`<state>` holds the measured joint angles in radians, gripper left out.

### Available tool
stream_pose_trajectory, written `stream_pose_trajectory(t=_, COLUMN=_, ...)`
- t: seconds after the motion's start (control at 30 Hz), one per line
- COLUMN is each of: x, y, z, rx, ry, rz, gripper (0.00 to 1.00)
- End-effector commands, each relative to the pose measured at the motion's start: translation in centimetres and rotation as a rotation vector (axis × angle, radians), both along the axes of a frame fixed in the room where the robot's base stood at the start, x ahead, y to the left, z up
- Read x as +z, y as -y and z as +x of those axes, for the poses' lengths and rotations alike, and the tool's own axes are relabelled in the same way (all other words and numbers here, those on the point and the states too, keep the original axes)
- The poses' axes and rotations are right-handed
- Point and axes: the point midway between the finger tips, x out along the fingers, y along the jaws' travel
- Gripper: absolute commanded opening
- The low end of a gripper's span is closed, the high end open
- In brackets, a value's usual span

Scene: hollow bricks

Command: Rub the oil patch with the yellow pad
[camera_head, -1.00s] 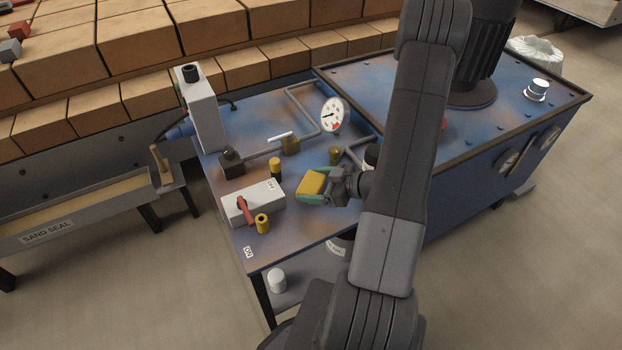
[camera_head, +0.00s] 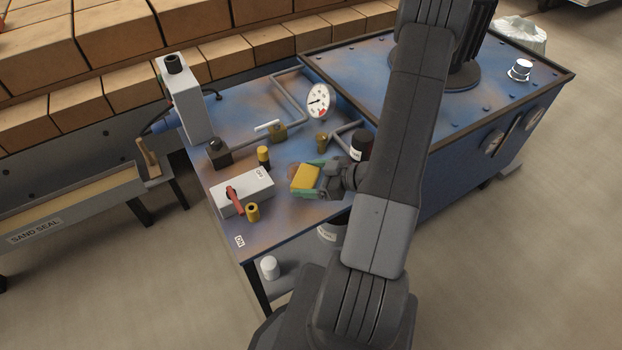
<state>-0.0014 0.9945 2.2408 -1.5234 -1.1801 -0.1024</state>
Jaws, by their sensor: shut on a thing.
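The yellow pad (camera_head: 305,177) is a small block just above or on the blue, brown-blotched bench top; I cannot tell whether it touches. My gripper (camera_head: 308,179) reaches in from the right and is shut on the pad, with a green fingertip on each side. A brownish spot (camera_head: 291,171) shows at the pad's left edge; it may be the oil patch, but the blotched paint makes this unsure. The pad and my gripper hide the surface beneath them.
A grey box with a red lever (camera_head: 234,198) and yellow cylinders (camera_head: 263,156) stand left of the pad. A pressure gauge (camera_head: 318,101) and pipes are behind. A dark canister (camera_head: 361,146) stands close to my gripper. A tall grey box (camera_head: 184,100) is at the far left.

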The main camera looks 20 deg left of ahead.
Motion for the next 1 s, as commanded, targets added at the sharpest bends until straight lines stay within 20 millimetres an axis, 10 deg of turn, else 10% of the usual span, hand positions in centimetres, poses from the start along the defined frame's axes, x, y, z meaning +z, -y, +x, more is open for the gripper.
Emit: stream_pose_trajectory(t=1.0, x=0.4, y=-5.1, z=4.3, rx=0.002, ry=0.0, rz=0.001, gripper=0.59)
